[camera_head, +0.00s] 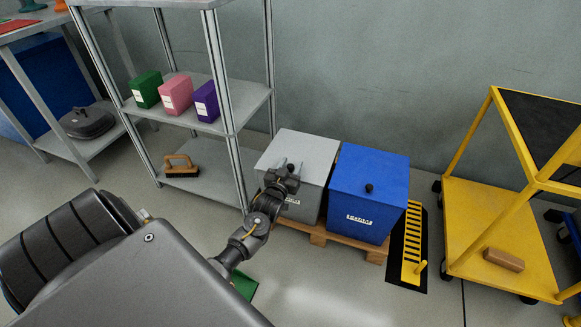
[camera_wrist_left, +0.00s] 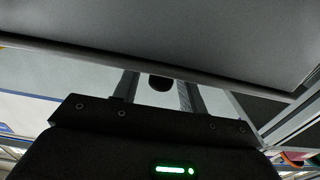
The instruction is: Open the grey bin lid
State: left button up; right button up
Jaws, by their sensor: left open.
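The grey bin (camera_head: 312,190) stands on a low wooden pallet, with its flat grey lid (camera_head: 305,147) closed. My left gripper (camera_head: 290,166) is over the front part of the lid, its fingers pointing to the back. It hides part of the bin's front. In the left wrist view the gripper (camera_wrist_left: 160,92) is open, with a dark knob (camera_wrist_left: 160,83) showing between its fingers. I cannot tell whether they touch it. A large grey panel (camera_wrist_left: 190,35) fills the top of that view. My right gripper is not in view.
A blue bin (camera_head: 358,214) with a black knob stands close on the right, on the same pallet (camera_head: 318,239). A metal shelf (camera_head: 228,110) with coloured boxes is close on the left. A yellow cart (camera_head: 490,230) stands at the right. Floor in front is mostly clear.

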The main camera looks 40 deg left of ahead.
pick_arm(q)
grip_shut()
dwell(0.3)
